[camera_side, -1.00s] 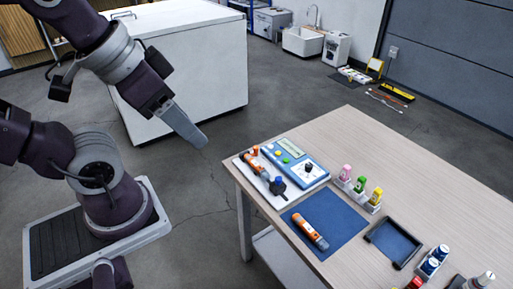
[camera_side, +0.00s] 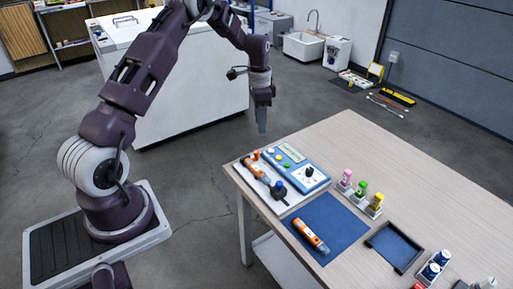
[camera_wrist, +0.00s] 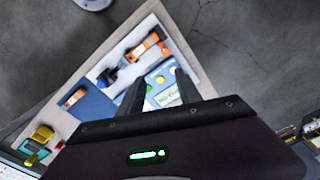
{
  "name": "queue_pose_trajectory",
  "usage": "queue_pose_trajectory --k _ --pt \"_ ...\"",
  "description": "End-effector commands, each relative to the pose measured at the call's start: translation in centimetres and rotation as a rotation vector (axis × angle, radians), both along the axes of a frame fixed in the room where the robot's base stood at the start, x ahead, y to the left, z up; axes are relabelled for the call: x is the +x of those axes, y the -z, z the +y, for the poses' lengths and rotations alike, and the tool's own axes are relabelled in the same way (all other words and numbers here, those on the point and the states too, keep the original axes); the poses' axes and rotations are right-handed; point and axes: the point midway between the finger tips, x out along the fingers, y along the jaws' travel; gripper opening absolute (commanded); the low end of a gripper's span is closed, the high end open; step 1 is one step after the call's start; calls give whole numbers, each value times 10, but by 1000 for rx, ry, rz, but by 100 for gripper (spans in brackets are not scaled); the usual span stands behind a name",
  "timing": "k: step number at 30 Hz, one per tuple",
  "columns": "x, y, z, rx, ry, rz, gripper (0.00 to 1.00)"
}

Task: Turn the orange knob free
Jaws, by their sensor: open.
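A small orange knob (camera_side: 256,154) shows at the far left end of a white tray (camera_side: 283,208), by an orange-and-white handheld device (camera_side: 254,168). That device lies in a dark holder with a blue-topped black knob (camera_side: 279,187). The device also shows in the wrist view (camera_wrist: 147,48), where I cannot clearly pick out the small knob. My gripper (camera_side: 262,131) points down above and beyond the table's far left corner, apart from the knob and empty. In the wrist view its two fingers (camera_wrist: 160,92) are spread, partly covering the instrument box.
A blue instrument box (camera_side: 296,168) with a display and black dial sits beside the device. A second orange device (camera_side: 310,236) lies on a blue mat (camera_side: 327,221). Small colored bottles (camera_side: 360,189) and a black-rimmed tray (camera_side: 393,246) stand rightward.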

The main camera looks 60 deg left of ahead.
Motion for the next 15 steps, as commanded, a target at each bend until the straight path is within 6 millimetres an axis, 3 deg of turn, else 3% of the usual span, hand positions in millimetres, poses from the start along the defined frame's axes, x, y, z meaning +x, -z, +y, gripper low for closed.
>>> queue_pose_trajectory --k 1,3,15 --pt "0 24 10 -8 14 19 41" --pt "0 44 19 -13 35 34 41" --pt "-2 115 21 -17 49 42 41"
